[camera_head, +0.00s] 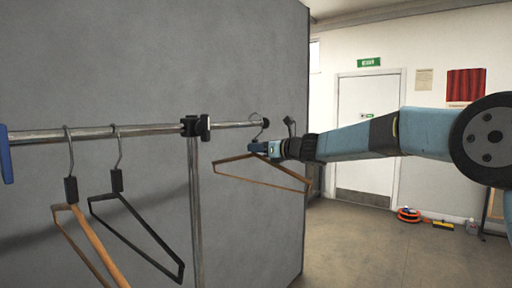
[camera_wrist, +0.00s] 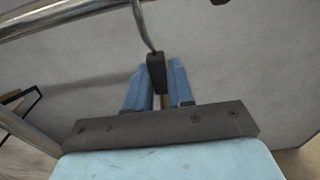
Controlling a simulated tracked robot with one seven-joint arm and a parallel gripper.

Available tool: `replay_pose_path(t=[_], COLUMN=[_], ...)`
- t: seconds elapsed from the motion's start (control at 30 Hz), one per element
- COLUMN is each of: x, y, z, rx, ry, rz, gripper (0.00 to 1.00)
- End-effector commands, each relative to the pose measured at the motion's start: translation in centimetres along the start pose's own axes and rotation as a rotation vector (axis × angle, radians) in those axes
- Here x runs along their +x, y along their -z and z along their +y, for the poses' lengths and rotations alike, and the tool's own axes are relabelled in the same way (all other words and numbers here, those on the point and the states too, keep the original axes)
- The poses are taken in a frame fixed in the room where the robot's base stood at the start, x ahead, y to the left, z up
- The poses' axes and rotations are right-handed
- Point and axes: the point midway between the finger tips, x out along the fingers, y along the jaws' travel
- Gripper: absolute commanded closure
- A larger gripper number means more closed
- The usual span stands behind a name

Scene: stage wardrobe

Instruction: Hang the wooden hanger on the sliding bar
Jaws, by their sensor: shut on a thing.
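The held wooden hanger (camera_head: 280,183) is brown with a wire hook and hangs level below the right end of the metal sliding bar (camera_head: 235,125). My gripper (camera_head: 262,148) is shut on the dark neck of this hanger, just below the bar's end. In the wrist view, the blue fingers of my gripper (camera_wrist: 158,78) flank the black neck (camera_wrist: 157,73), and the hook (camera_wrist: 141,25) rises to the bar (camera_wrist: 70,14). The hook overlaps the bar beside its end cap in the head view; whether it rests on the bar I cannot tell. The hook's top is cut off in the wrist view.
Another wooden hanger (camera_head: 92,243) and a black hanger (camera_head: 140,222) hang on the thicker bar (camera_head: 95,132) to the left. A dark clamp (camera_head: 195,127) and upright post (camera_head: 195,215) stand between. A grey wall (camera_head: 250,60) is close behind.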

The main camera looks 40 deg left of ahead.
Motion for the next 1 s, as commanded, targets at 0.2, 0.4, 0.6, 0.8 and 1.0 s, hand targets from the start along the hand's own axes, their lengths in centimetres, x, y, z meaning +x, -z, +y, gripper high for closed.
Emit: replay_pose_path(t=[0.2,0.4,0.6,0.8,1.0], x=[0.0,0.0,0.1,0.1,0.1], y=[0.5,1.0,1.5,1.9,1.9], z=[0.0,0.0,0.0,0.0,0.0], rx=[0.001,0.001,0.001,0.001,0.000], ry=[0.000,0.000,0.000,0.000,0.000], rz=[0.000,0.000,0.000,0.000,0.000], gripper=[1.00,1.00,1.00,1.00,0.76])
